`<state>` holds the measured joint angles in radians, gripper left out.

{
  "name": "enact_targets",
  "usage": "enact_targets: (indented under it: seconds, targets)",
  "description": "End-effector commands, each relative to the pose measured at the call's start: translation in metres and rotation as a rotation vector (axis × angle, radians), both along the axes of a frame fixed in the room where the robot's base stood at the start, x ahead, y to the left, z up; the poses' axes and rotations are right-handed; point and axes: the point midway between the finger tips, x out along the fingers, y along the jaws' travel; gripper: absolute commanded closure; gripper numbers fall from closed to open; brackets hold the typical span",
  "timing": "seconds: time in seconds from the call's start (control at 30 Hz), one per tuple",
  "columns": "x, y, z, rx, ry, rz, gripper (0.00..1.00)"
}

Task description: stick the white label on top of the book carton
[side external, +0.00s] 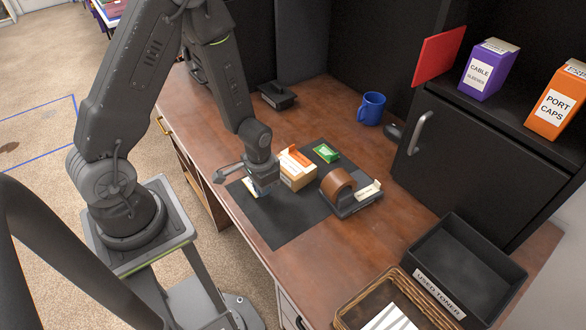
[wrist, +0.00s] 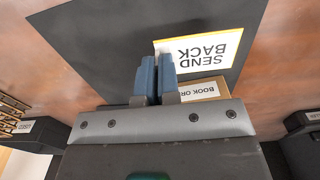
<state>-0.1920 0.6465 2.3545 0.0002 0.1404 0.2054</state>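The white label (wrist: 205,50) has a yellow border and reads "SEND BACK", upside down in the wrist view. Part of it shows beside my fingers in the side view (side external: 249,187). The book carton (side external: 297,172) is a tan box with an orange item in its top, just right of my gripper in the side view. Its "BOOK OR..." face (wrist: 202,94) shows partly in the wrist view. My gripper (side external: 265,188) points down, low over the dark mat. In the wrist view its fingers (wrist: 157,60) are close together, overlapping the label's edge; whether they pinch it is unclear.
A tape dispenser (side external: 343,191) stands right of the carton, with a green box (side external: 326,153) behind. The front of the dark mat (side external: 280,226) is bare. A blue mug (side external: 371,108), black tray (side external: 465,270) and wicker basket (side external: 395,305) stand farther off.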

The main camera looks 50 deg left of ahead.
Motion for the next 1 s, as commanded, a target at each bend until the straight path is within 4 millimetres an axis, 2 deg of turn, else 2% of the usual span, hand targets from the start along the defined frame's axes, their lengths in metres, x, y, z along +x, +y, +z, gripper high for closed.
enact_targets:
  seconds: [0.47,1.0]
  targets:
    - [0.000,0.000,0.002,0.000,-0.001,0.000,1.00]
    - [0.000,0.000,0.042,0.000,-0.001,0.000,1.00]
